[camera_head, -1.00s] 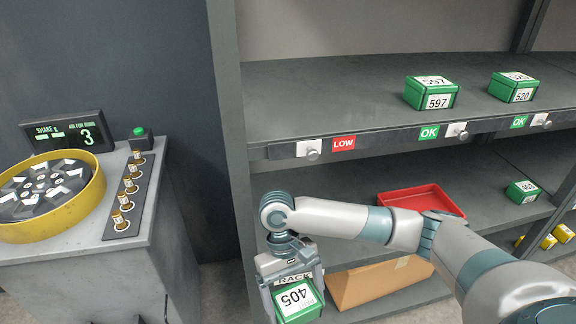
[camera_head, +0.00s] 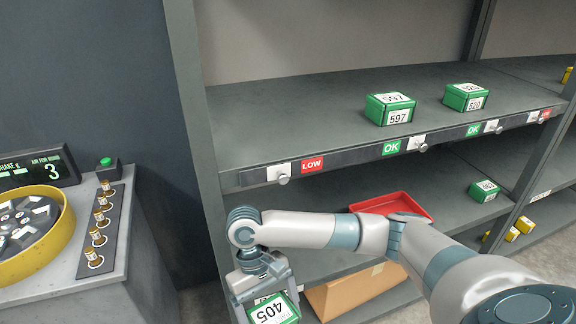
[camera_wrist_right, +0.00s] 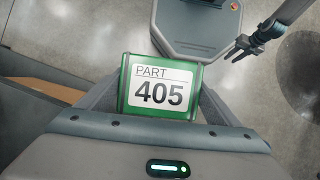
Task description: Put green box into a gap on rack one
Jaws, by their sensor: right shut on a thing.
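My right gripper (camera_head: 268,296) is shut on a green box (camera_head: 274,311) with a white label reading 405. It holds the box in front of the rack, below the upper shelf's front edge. In the right wrist view the green box (camera_wrist_right: 160,97) sits between the fingers, labelled PART 405. The rack's upper shelf (camera_head: 290,125) has a bare stretch at its left, above a red LOW tag (camera_head: 312,164). Green boxes 597 (camera_head: 390,109) and 520 (camera_head: 466,97) stand to the right, above green OK tags. An open gripper (camera_wrist_right: 243,48), apparently my left, shows in the right wrist view.
A red tray (camera_head: 392,205) and another green box (camera_head: 484,191) are on the lower shelf. A cardboard box (camera_head: 355,290) stands beneath. A machine with a yellow-rimmed bowl (camera_head: 50,240) stands at the left.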

